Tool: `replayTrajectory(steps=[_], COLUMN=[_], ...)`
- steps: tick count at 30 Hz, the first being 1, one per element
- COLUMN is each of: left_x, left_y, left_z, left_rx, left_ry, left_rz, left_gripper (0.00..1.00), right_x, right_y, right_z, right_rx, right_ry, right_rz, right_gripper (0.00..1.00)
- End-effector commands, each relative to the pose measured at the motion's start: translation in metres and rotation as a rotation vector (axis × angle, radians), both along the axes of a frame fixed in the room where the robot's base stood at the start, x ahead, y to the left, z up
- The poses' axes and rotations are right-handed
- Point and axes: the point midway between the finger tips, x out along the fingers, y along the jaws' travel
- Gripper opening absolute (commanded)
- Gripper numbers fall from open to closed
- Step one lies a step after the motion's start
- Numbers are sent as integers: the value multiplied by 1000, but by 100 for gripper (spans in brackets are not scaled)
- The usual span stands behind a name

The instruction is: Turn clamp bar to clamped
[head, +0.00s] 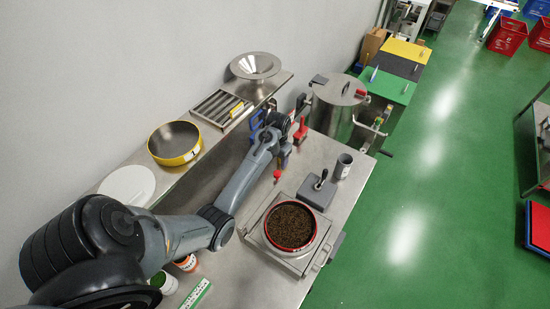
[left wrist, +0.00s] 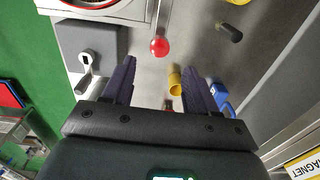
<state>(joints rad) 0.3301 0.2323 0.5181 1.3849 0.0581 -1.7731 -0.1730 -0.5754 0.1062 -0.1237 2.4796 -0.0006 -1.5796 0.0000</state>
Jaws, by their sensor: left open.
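The clamp bar is a thin metal rod with a red ball knob (head: 277,174). It stands at the back edge of the square metal sieve machine (head: 258,243), which holds a red-rimmed round sieve of dark leaf (head: 290,225). In the left wrist view the red knob (left wrist: 159,46) lies just beyond the fingertips, roughly between them, and its rod runs up toward the machine. My left gripper (head: 284,156) is over the bench behind the knob. Its fingers (left wrist: 160,67) are open and empty, apart from the knob. My right gripper is not in view.
A grey box with a lever (head: 317,190) and a grey cup (head: 343,166) stand beside the machine. A yellow cylinder (left wrist: 175,79) and a blue object (left wrist: 220,96) lie near my right-hand finger in the wrist view. A steel drum (head: 336,108) stands behind.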

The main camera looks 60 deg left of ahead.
Motion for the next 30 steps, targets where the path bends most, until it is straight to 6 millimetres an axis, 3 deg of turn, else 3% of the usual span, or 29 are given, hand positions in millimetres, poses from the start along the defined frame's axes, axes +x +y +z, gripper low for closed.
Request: replayTrajectory(steps=[8, 21, 30], left_x=[2, 2, 3], left_y=[3, 3, 3], left_z=[-20, -88, -106], left_rx=[-25, -22, -21], left_ry=[5, 5, 1], left_rz=[14, 13, 13], left_gripper=[58, 58, 58], right_x=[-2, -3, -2], right_y=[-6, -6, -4], right_z=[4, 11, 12], right_rx=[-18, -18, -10], right_ry=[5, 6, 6], right_rz=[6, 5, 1], right_gripper=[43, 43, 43])
